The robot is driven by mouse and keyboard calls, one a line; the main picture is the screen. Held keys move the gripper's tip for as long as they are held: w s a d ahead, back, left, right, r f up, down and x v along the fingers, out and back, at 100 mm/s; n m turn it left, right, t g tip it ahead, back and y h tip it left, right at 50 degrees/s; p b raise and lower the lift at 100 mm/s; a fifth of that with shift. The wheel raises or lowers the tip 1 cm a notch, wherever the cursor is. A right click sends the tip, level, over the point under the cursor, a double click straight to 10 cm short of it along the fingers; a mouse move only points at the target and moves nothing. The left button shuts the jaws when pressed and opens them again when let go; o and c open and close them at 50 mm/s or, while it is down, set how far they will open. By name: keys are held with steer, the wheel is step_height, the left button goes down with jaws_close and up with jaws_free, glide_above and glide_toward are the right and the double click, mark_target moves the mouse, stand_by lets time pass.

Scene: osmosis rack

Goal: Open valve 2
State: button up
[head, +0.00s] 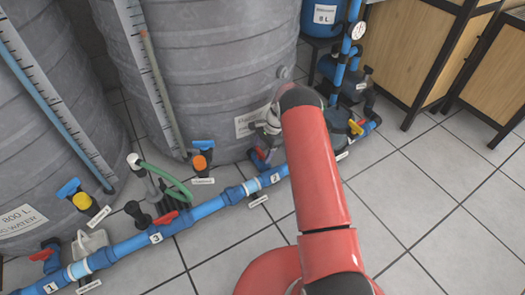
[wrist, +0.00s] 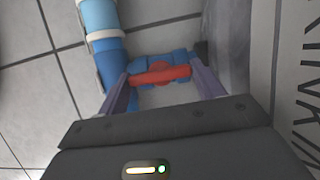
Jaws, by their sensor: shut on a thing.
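Valve 2 has a red handle (head: 260,154) on a blue body, on a short branch between the blue main pipe and the grey tank's foot. A label with the number 2 (head: 277,177) is on the pipe beside it. In the wrist view the red handle (wrist: 160,74) lies lengthwise along the blue valve body (wrist: 179,57). My gripper (wrist: 162,76) is shut on the handle, one finger at each end. In the head view my gripper (head: 264,132) reaches down beside the tank, and its fingertips are partly hidden.
The grey tank (head: 210,70) stands close beside my gripper. Valve 3's red handle (head: 166,217), an orange-and-blue valve (head: 201,154) and a green hose (head: 165,180) are to the left. A blue pump (head: 345,78) and yellow valve (head: 355,127) are to the right. Front-right floor is clear.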

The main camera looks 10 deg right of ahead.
steer(key=o, duration=1)
steer(key=shift+c, duration=0.2)
